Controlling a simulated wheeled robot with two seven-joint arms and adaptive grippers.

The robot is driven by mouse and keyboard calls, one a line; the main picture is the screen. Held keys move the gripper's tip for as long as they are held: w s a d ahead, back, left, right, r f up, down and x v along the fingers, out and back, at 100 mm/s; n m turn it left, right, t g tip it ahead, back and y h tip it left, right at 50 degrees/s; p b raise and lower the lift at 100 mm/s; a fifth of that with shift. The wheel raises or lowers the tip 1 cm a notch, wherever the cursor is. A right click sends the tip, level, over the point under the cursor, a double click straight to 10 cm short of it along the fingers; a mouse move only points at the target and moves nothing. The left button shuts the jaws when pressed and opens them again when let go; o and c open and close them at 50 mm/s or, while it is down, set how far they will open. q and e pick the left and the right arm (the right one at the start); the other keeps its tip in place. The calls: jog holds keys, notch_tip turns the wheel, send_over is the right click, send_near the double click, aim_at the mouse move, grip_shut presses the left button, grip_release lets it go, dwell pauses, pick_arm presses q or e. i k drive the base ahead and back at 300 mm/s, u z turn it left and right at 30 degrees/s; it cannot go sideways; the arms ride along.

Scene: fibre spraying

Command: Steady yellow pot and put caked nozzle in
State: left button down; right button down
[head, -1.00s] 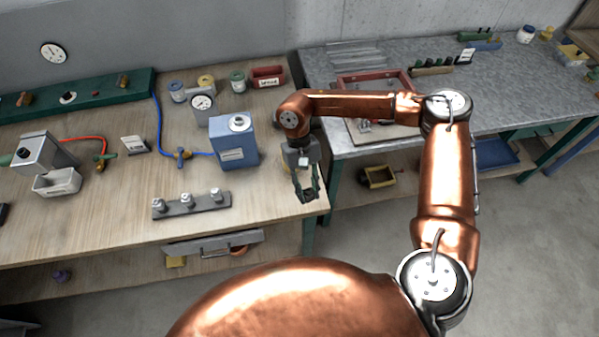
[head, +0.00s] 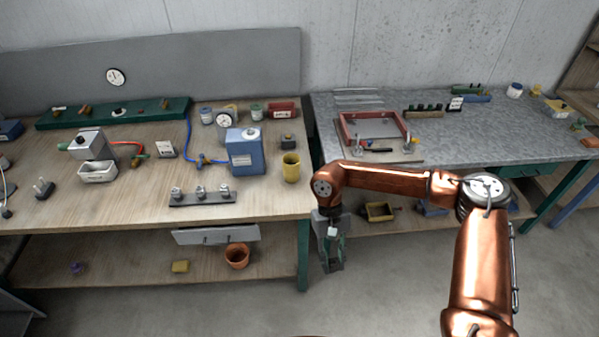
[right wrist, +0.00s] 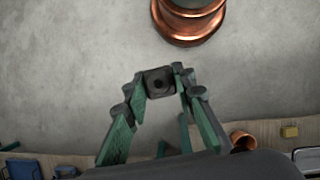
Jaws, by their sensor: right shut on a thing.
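The yellow pot (head: 291,168) stands upright on the wooden bench, near its right end. My right gripper (head: 334,268) points down in front of the gap between the benches, right of the pot and apart from it. In the right wrist view, its fingers (right wrist: 160,90) are shut on a dark, squarish piece (right wrist: 158,82) with a round hole. I cannot tell from its look whether this is the caked nozzle. A dark rack (head: 202,199) with several pale-topped fittings lies left of the pot. My left gripper is not in view.
A blue canister (head: 245,152) stands just left of the pot, and a small dark block (head: 289,141) sits behind it. The metal bench (head: 470,148) holds a red frame (head: 345,132). An orange pot (head: 237,257) is on the lower shelf.

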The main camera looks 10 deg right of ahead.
aim_at(293, 178)
jog(key=z, duration=0.6)
jog(key=i, duration=1.25)
jog(key=u, duration=0.2)
